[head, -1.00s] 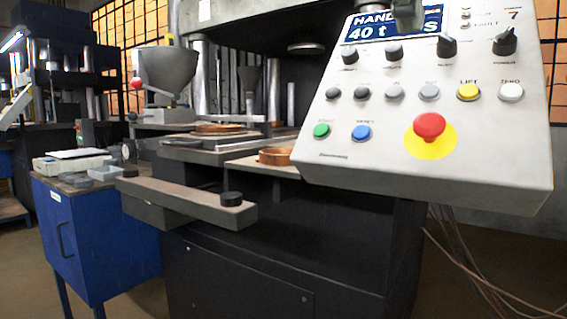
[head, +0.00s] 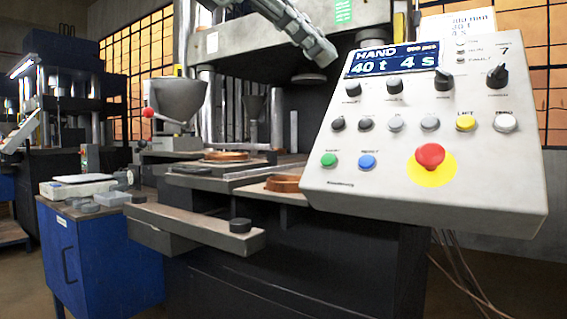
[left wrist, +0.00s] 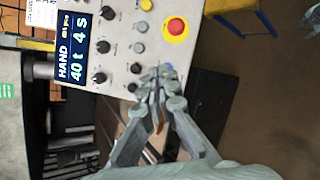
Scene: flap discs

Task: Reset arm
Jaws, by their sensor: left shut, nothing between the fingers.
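My left gripper (head: 318,48) reaches in from the top of the head view, up and left of the control panel's display, apart from the panel. In the left wrist view its fingers (left wrist: 160,78) are together and empty, and they overlap the panel's lower button area. The grey control panel (head: 330,203) has a display (head: 395,60) reading HAND, 40 t, 4 s. A red emergency button (head: 430,156) sits on a yellow disc, with green (head: 328,160) and blue (head: 367,161) buttons to its left.
The press table holds a hopper (head: 178,98), a brown round piece (head: 226,156) and a second brown piece (head: 283,183). A blue cabinet (head: 105,265) stands at left. Cables hang below the panel.

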